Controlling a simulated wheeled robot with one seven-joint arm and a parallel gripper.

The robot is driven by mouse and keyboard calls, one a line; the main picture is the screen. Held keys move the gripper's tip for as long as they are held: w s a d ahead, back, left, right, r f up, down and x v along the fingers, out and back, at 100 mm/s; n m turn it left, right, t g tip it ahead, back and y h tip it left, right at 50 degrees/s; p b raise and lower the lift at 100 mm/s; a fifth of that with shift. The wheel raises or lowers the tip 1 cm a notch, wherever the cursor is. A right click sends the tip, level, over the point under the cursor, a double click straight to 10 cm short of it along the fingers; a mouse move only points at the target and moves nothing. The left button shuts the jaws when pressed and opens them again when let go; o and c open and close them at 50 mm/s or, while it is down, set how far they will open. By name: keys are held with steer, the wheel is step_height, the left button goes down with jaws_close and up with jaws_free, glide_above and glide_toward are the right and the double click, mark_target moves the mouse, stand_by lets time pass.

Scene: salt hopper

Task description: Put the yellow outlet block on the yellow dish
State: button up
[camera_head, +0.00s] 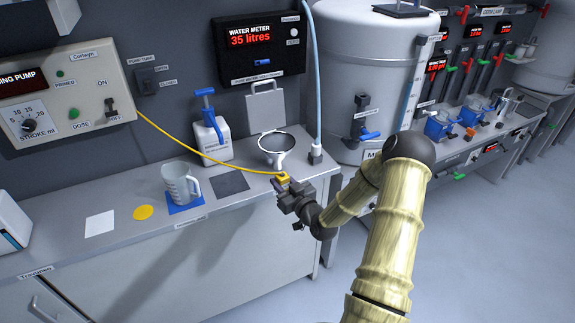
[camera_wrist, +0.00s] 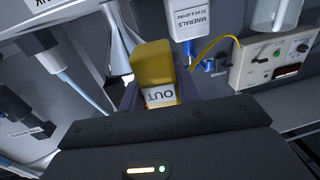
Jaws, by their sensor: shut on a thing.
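The yellow outlet block (camera_head: 282,179) is at the end of a thin yellow tube, near the front right part of the bench. My gripper (camera_head: 287,189) is shut on it. In the wrist view the yellow outlet block (camera_wrist: 154,72) stands up between the jaws, with a white label reading "OUT" on it. The yellow dish (camera_head: 143,212) is a flat round disc lying on the bench at the left, bare, well apart from my gripper. I cannot tell whether the block touches the bench.
The yellow tube (camera_head: 185,161) runs from the dosing pump panel (camera_head: 62,92) to the block. Between block and dish stand a clear jug (camera_head: 180,184) on a blue mat and a dark square (camera_head: 231,181). A funnel (camera_head: 278,148) and white pump bottle (camera_head: 211,140) stand behind.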

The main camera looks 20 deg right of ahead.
steer(key=s+a+f+m+h, duration=0.1)
steer(key=s+a+f, duration=0.4)
steer(key=f, duration=0.4)
steer(key=s+a+f+h, duration=0.1)
steer(key=s+a+f, duration=0.5)
steer(key=f, duration=0.3)
steer(key=shift+s+a+f+m+h, duration=0.25)
steer(key=shift+a+m+h, duration=0.15)
steer(key=shift+a, duration=0.4)
